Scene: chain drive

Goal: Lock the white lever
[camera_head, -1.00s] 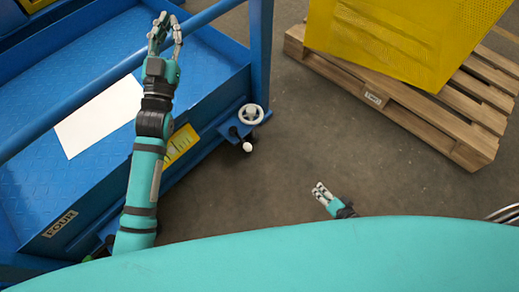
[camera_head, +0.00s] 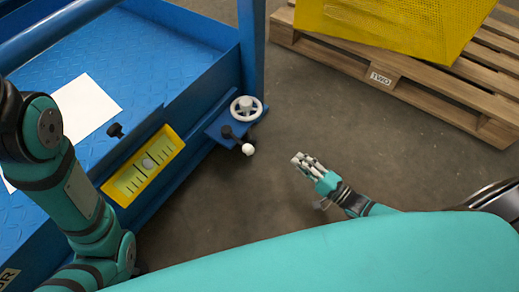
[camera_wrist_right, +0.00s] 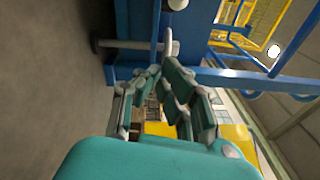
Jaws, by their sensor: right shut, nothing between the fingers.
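A lever with a white ball knob (camera_head: 248,149) on a dark arm sits at the corner of the blue cart, just below a white handwheel (camera_head: 246,108). A white ball also shows at the top of the right wrist view (camera_wrist_right: 178,4). My right gripper (camera_head: 299,160) is to the right of the knob and slightly lower in the head view, apart from it, over bare floor. Its fingers are together and empty; they also show in the right wrist view (camera_wrist_right: 157,85). My left arm is at the left edge, and its gripper is out of frame.
The blue cart (camera_head: 180,45) fills the left, with a white sheet (camera_head: 88,104) and a yellow gauge panel (camera_head: 143,165). A wooden pallet (camera_head: 400,83) with a yellow crate (camera_head: 385,25) stands at the upper right. The floor between is clear.

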